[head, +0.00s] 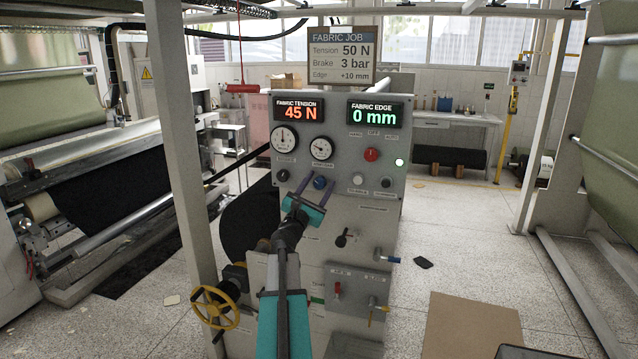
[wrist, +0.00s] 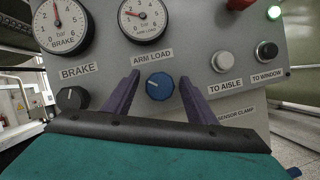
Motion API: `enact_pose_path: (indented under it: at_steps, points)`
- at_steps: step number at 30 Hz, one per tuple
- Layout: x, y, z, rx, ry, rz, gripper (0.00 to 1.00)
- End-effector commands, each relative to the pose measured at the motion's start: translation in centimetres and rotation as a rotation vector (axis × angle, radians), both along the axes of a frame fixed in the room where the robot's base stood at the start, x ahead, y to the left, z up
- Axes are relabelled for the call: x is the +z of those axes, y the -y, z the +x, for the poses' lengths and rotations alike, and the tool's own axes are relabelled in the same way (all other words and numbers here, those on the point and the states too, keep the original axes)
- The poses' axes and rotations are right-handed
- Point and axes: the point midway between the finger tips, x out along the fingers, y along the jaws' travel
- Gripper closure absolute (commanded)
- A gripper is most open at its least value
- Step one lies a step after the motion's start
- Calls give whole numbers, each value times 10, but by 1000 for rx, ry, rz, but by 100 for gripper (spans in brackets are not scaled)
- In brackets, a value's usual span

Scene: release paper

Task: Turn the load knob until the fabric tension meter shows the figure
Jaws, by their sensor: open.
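The fabric tension meter (head: 299,109) shows 45 N in red digits at the panel's upper left. The job sign (head: 342,56) above reads Tension 50 N. The blue load knob (head: 320,183), labelled ARM LOAD, is on the panel below the gauges; it also shows in the wrist view (wrist: 160,86), its white mark pointing left. My gripper (head: 319,187) is open, its purple fingers (wrist: 158,82) to the left and right of the blue knob with a gap on each side. I cannot tell whether the fingertips reach the knob's depth. The arm load gauge (wrist: 145,15) reads low.
A black brake knob (wrist: 71,99) sits left of the load knob. Two push buttons (wrist: 222,62) (wrist: 266,50) are to the right. The fabric edge display (head: 374,114) shows 0 mm. A yellow handwheel (head: 215,308) stands at the panel's lower left.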

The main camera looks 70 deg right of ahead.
Motion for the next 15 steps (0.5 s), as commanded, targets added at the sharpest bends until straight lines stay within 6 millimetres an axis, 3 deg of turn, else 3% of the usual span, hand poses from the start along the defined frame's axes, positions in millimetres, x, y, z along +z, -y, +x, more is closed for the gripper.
enact_pose_path:
  at_steps: [11,15]
  points:
    - [1,2,0,0,0,0,49]
    - [1,2,0,0,0,0,73]
